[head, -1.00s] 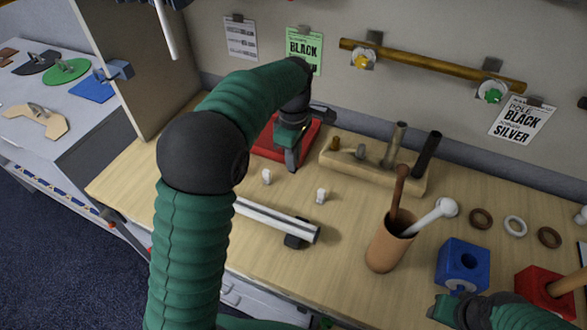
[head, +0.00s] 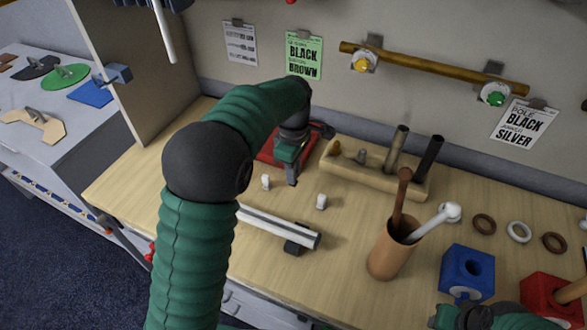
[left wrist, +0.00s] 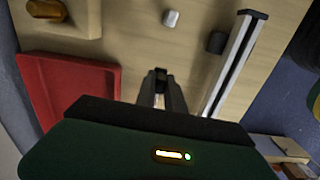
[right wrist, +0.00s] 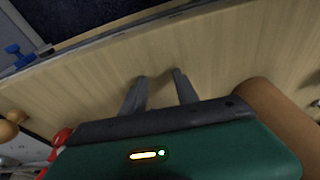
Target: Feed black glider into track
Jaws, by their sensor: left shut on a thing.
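My left gripper (head: 292,182) points down above the table, between the red tray and the track. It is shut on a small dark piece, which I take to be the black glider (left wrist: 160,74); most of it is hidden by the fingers. The track (head: 280,226) is a silver rail with a dark slot, held off the table by a black foot (head: 297,246). In the left wrist view the track (left wrist: 235,60) lies right of the fingertips, apart from them. Two white pieces (head: 266,182) (head: 321,201) stand behind the track. My right gripper (right wrist: 158,78) is open and empty.
The red tray (left wrist: 80,85) lies behind my left gripper. A wooden rack (head: 370,173) with pegs stands right of it. A brown cup (head: 388,254) with sticks, a blue block (head: 466,270) and several rings are further right. A green card (head: 304,56) reads BLACK and BROWN.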

